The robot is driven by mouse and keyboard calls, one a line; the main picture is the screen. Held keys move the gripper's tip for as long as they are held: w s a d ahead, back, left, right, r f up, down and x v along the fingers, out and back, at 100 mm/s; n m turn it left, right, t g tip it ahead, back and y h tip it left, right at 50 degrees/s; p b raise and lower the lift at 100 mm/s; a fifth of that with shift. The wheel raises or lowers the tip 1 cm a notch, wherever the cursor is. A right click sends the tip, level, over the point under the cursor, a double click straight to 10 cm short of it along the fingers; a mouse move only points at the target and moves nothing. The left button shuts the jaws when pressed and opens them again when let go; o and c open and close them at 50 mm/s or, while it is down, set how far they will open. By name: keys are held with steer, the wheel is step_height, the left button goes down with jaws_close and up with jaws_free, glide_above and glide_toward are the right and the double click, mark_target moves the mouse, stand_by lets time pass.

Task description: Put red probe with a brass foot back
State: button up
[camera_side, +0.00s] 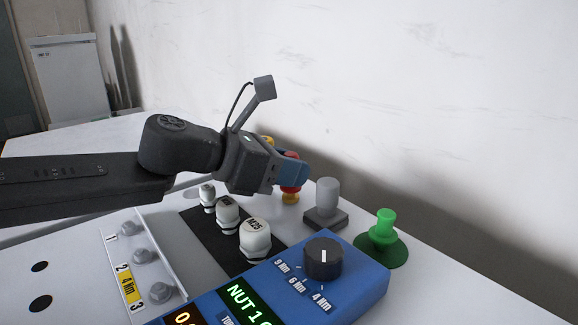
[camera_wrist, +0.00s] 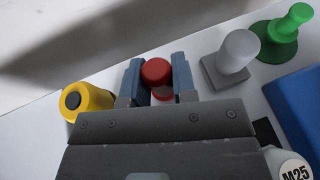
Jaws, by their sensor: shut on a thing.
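The red probe (camera_side: 291,158) is held upright between the blue fingers of my gripper (camera_side: 292,173). Its brass foot (camera_side: 290,198) shows below the fingers, close to the white table; I cannot tell whether it touches. In the wrist view the red round top (camera_wrist: 156,71) sits between the two fingers of my gripper (camera_wrist: 157,78), and the foot is hidden. The grip is to the left of a grey knob on a square base (camera_side: 326,196). No empty place for the probe can be made out.
A yellow piece with a dark end (camera_wrist: 86,101) is left of my gripper. A green piece on a round base (camera_side: 385,235) stands right of the grey one. White sockets (camera_side: 255,240) and a blue control box (camera_side: 350,272) are in front. A wall stands behind.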

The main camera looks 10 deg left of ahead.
steer(key=shift+f, duration=0.1)
steer(key=o, duration=0.9)
steer(key=shift+r, duration=0.2)
steer(key=v, duration=1.2)
